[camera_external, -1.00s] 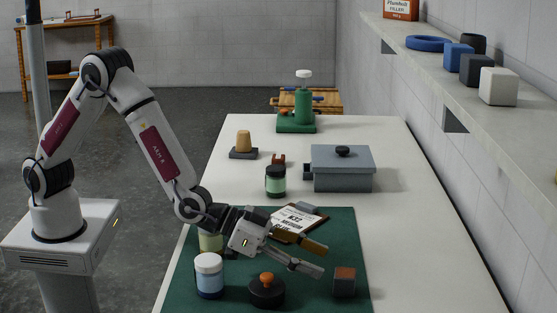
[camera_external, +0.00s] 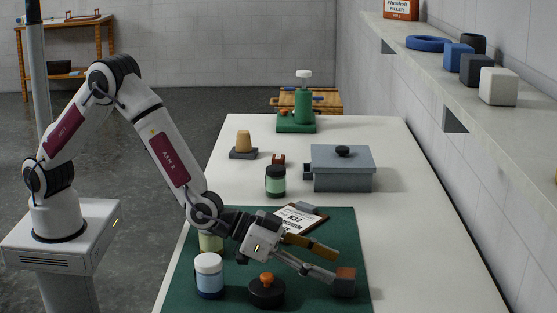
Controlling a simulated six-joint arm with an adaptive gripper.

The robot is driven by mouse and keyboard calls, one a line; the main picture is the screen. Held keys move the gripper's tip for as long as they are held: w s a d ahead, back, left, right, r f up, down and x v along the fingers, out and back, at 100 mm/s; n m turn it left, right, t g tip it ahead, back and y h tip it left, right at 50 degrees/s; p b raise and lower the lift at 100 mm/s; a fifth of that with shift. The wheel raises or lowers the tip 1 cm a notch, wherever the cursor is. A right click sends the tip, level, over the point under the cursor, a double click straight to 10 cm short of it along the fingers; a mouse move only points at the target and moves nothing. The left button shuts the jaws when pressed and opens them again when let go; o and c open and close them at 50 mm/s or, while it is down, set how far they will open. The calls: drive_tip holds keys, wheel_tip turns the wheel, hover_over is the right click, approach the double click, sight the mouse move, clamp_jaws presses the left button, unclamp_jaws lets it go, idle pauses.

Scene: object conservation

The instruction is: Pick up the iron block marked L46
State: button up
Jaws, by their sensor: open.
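A small dark block with a rusty brown top (camera_external: 345,284) sits on the green mat (camera_external: 190,296) near its front right corner. No marking on it can be read from here. My gripper (camera_external: 335,267) is open and low over the mat, with its fingers pointing right. The grey near fingertip overlaps the block's left side in the picture, and the brownish far finger ends just behind the block. I cannot tell whether either finger touches it.
A black round weight with an orange knob (camera_external: 266,291) and a white-lidded jar (camera_external: 209,276) stand left of the block. A tagged clipboard (camera_external: 297,220) lies behind my gripper. A grey lidded box (camera_external: 343,170) stands farther back. The white table right of the mat is clear.

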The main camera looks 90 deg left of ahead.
sight(350, 273)
drive_tip(key=shift+d+x, duration=0.15)
drive_tip(key=shift+x, duration=0.6)
drive_tip(key=shift+d+x, duration=0.15)
drive_tip(key=shift+x, duration=1.7)
drive_tip(key=c, duration=1.4)
drive_tip(key=shift+r, duration=0.2)
clamp_jaws()
drive_tip(key=shift+r, duration=0.15)
wheel_tip(350, 273, up, 10)
